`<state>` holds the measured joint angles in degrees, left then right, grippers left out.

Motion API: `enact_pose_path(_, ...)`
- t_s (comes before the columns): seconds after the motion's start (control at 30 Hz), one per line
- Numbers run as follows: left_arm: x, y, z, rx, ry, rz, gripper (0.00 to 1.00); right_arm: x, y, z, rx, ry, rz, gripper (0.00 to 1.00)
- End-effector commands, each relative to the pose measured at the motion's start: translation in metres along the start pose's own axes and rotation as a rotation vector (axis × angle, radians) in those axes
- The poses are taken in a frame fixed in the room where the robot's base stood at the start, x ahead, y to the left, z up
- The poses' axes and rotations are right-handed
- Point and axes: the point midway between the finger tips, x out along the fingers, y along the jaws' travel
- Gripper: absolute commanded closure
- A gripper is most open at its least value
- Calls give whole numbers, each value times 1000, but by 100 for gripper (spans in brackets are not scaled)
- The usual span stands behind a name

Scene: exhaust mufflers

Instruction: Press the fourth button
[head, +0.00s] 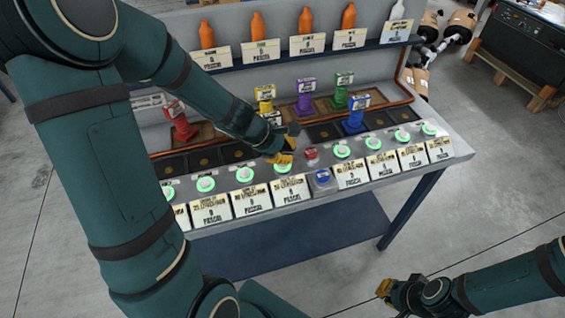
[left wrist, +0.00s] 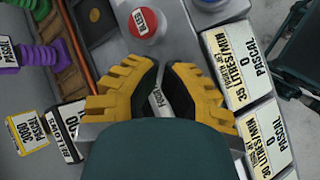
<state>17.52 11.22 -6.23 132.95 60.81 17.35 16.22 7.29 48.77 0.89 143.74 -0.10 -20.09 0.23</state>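A row of round buttons with green-lit rims runs along the front of the sloped panel. The fourth from the left (head: 282,167) is just below my left gripper (head: 285,154) in the head view. My left gripper's yellow fingertips (left wrist: 160,68) lie close together with nothing between them. Whether they touch the button cannot be told; in the left wrist view it does not show, perhaps hidden behind the gripper. A red button (head: 311,152) is right beside the gripper; it also shows in the left wrist view (left wrist: 143,25). My right gripper (head: 385,289) is low, away from the bench.
A blue button (head: 322,176) sits in front of the red one. More green-lit buttons (head: 342,151) continue right, with printed cards (head: 290,190) below the row. Coloured mufflers (head: 305,98) stand behind, and orange bottles (head: 257,27) on the shelf.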

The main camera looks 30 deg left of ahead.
Motion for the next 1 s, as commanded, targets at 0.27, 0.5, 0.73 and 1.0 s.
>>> enact_pose_path(0.27,2,-1,-1,0,0,0,100,2,1,0,0,0,0,100)
enact_pose_path(0.5,4,-2,-2,0,0,0,100,4,2,0,0,0,0,100)
enact_pose_path(0.73,5,-3,-3,0,0,0,100,7,3,1,0,0,0,100)
enact_pose_path(1.0,6,-3,-3,0,0,0,100,7,3,1,0,0,0,100)
